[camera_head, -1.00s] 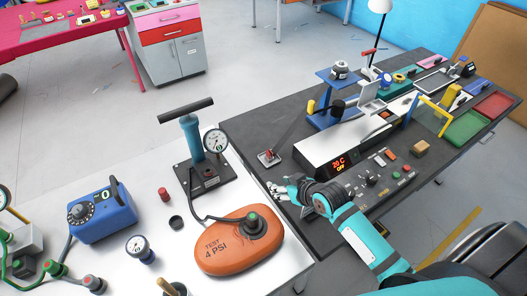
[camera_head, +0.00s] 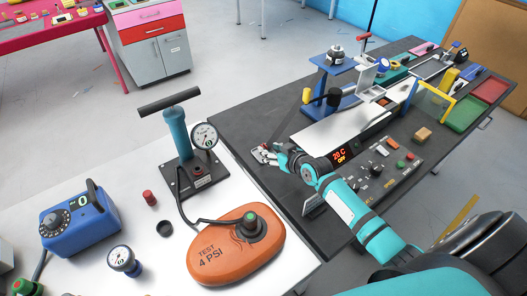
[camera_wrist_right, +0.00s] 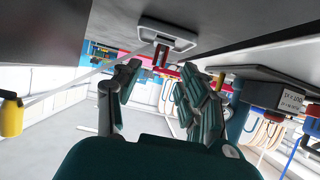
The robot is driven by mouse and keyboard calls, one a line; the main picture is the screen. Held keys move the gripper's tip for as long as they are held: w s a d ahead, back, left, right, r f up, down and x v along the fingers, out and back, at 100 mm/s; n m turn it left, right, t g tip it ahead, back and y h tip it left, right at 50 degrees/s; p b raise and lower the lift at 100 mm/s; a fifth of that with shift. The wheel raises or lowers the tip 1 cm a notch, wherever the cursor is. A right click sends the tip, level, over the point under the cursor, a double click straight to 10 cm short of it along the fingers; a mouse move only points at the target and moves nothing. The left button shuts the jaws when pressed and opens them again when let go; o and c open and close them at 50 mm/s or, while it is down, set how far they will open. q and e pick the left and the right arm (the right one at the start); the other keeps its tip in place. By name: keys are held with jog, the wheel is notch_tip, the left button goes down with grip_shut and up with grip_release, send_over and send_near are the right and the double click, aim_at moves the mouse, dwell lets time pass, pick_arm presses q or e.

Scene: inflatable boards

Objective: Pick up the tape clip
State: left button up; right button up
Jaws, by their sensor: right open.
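What looks like the tape clip is a small red piece on a pale plate (camera_head: 262,153) near the left end of the dark bench. In the right wrist view the pale plate (camera_wrist_right: 150,27) and the red clip (camera_wrist_right: 160,57) show ahead, just beyond the fingertips. My right gripper (camera_head: 272,153) is low over the bench beside the plate and partly covers it. In the right wrist view its two fingers (camera_wrist_right: 158,82) are apart with nothing between them. I cannot tell whether a finger touches the clip. My left gripper is out of view.
A heater box reading 20 C (camera_head: 340,155) stands beside my right arm. A blue stand (camera_head: 328,85) is behind it. On the white table are a pump (camera_head: 178,135), an orange inflatable marked 4 PSI (camera_head: 225,262) and a blue box (camera_head: 80,225). Bare bench lies behind the clip.

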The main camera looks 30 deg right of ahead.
aim_at(264, 146)
jog(key=x, duration=0.4)
jog(key=shift+w+d+r, duration=0.1)
jog(key=shift+w, duration=0.1)
jog(key=shift+s+r, duration=0.1)
jog(key=shift+c, duration=1.1)
grip_shut()
